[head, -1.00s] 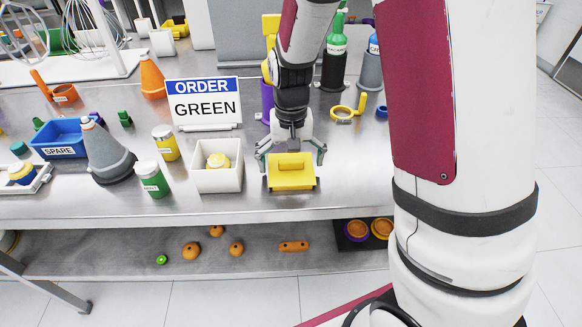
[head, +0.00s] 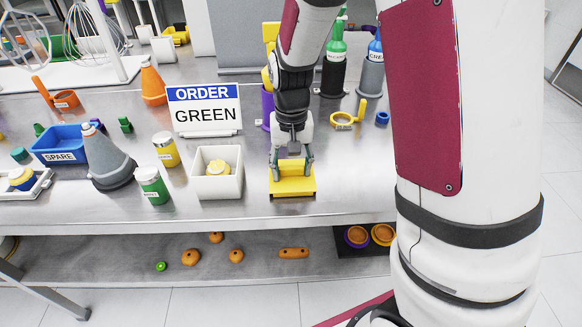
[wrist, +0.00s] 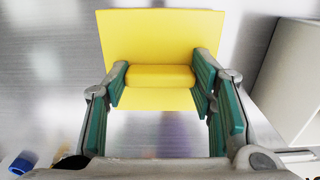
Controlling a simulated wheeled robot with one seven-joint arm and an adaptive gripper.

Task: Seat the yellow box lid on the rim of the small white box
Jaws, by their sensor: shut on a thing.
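The yellow box lid (head: 292,184) is at the table's front, right of the white box; in the wrist view it is a flat yellow plate (wrist: 150,35) with a raised bar handle (wrist: 158,76). My gripper (head: 291,170) is over the lid, its fingers closed on the two ends of the handle; the fingers also show in the wrist view (wrist: 159,84). I cannot tell whether the lid still touches the table. The small white box (head: 217,185) stands upright and open-topped, with a yellow-topped item (head: 217,168) inside. The box's side shows at the right of the wrist view (wrist: 295,80).
A green jar (head: 152,185) and a yellow jar (head: 166,149) stand left of the box. An order sign reading GREEN (head: 205,110) stands behind it. A grey cone (head: 108,160) is farther left. The table's front edge (head: 230,218) is close to box and lid.

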